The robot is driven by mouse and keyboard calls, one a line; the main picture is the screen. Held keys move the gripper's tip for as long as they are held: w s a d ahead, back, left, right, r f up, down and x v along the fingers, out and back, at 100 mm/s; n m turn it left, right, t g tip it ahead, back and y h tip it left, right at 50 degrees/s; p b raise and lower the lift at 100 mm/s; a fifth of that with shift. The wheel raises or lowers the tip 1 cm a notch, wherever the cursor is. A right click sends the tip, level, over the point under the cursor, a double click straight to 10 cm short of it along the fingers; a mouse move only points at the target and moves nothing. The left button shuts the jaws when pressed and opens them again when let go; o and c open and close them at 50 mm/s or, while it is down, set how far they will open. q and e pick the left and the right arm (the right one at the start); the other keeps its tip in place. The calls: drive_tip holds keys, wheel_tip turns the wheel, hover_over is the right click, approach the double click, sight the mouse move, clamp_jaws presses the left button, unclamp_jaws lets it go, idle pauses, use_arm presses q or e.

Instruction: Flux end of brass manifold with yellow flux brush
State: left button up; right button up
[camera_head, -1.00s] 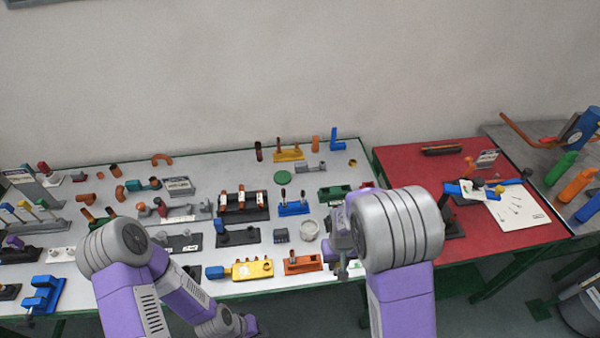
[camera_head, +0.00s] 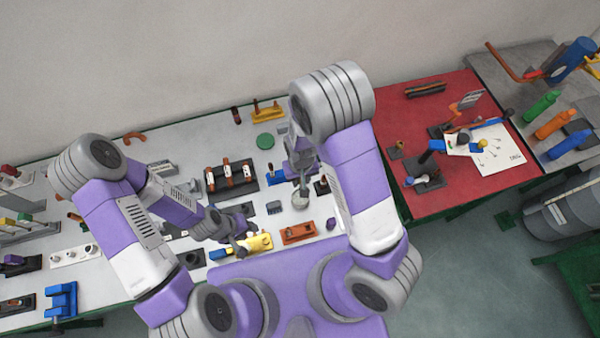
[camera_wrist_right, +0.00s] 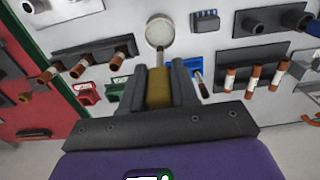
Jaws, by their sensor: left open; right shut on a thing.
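My right gripper (camera_wrist_right: 158,72) is shut on the yellow flux brush (camera_wrist_right: 159,90). The brush's thin dark tip points at a round pale pot (camera_wrist_right: 160,30) and overlaps its opening; I cannot tell whether it touches. In the head view the right gripper (camera_head: 303,176) is just behind the pot (camera_head: 300,201), and the brush is hard to make out. My left gripper (camera_head: 238,246) is open beside a yellow piece (camera_head: 262,242) near the table's front edge. This piece may be the brass manifold, but it is partly covered and I cannot be sure.
A blue holder (camera_wrist_right: 194,63) with another brush stands beside the right gripper. A dark rack (camera_head: 248,184) with copper-coloured pieces and an orange fixture (camera_head: 298,233) stand close by. The red table (camera_head: 395,110) is to the right.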

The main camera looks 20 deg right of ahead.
drive_tip(key=shift+w+f+b, duration=0.1)
drive_tip(key=shift+f+b, duration=0.2)
drive_tip(key=shift+f, duration=0.05)
use_arm(q)
drive_tip(key=shift+w+f+b, duration=0.15)
drive_tip(key=shift+f+b, duration=1.9)
drive_tip(key=shift+f, duration=0.35)
use_arm(e)
drive_tip(key=shift+f, duration=2.45)
use_arm(q)
drive_tip(key=shift+f, duration=0.1)
use_arm(e)
drive_tip(key=shift+f, duration=0.15)
use_arm(q)
drive_tip(key=shift+f+b, duration=1.5)
drive_tip(key=shift+b, duration=0.15)
use_arm(e)
drive_tip(key=shift+f, duration=1.8)
use_arm(q)
drive_tip(key=shift+r, duration=0.1)
use_arm(e)
drive_tip(key=shift+r, duration=0.15)
use_arm(q)
wheel_tip(320, 180, up, 5)
drive_tip(key=p, duration=0.5)
use_arm(e)
wheel_tip(320, 180, up, 6)
